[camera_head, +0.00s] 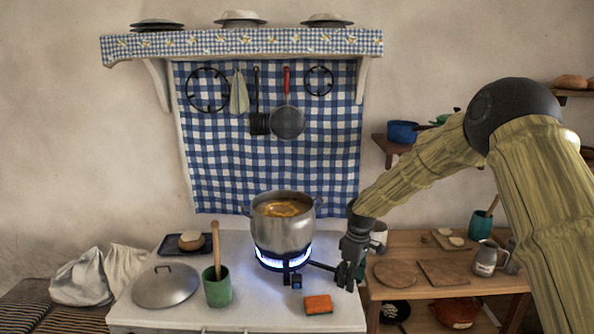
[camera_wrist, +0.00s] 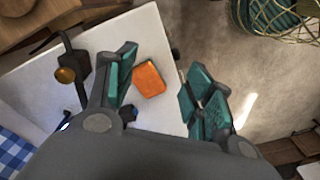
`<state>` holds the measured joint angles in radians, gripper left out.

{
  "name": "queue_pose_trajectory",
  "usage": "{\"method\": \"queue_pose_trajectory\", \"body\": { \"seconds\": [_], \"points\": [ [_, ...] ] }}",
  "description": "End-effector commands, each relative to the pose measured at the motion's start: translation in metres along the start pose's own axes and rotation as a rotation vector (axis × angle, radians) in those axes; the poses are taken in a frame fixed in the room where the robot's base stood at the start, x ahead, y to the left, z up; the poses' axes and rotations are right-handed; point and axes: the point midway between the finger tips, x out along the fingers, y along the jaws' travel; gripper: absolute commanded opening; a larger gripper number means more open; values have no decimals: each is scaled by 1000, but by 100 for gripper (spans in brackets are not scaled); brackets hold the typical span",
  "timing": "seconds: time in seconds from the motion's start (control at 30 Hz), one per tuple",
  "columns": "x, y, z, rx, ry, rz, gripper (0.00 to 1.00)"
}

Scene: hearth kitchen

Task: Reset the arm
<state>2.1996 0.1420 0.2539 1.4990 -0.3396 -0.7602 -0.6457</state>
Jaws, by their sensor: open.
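My gripper (camera_head: 350,262) hangs pointing down over the right side of the white stove top, just right of the steel pot. In the wrist view my gripper (camera_wrist: 160,92) shows its two teal-padded fingers wide apart with nothing between them. An orange sponge-like block (camera_head: 318,304) lies on the stove top near its front edge, below and left of my gripper. It also shows in the wrist view (camera_wrist: 149,80), lying on the white surface beyond the fingertips. My arm reaches in from the right, bent at the elbow.
A steel pot (camera_head: 282,230) of orange-brown soup sits over a lit blue flame. A green cup with a wooden pestle (camera_head: 217,288) and a pot lid (camera_head: 165,286) stand left. The wooden table (camera_head: 405,242) at right holds boards and a jug (camera_head: 485,262).

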Motion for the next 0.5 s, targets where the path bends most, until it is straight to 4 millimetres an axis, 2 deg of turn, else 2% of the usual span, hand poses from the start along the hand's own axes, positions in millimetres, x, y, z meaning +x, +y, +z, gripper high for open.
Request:
{"method": "queue_pose_trajectory", "body": {
  "seconds": [0.03,0.27,0.5],
  "points": [
    [25,-10,5,14,-1,-12,52],
    [136,-65,41,141,25,-50,52],
    [241,-135,99,314,41,-78,52]
  ]
}}
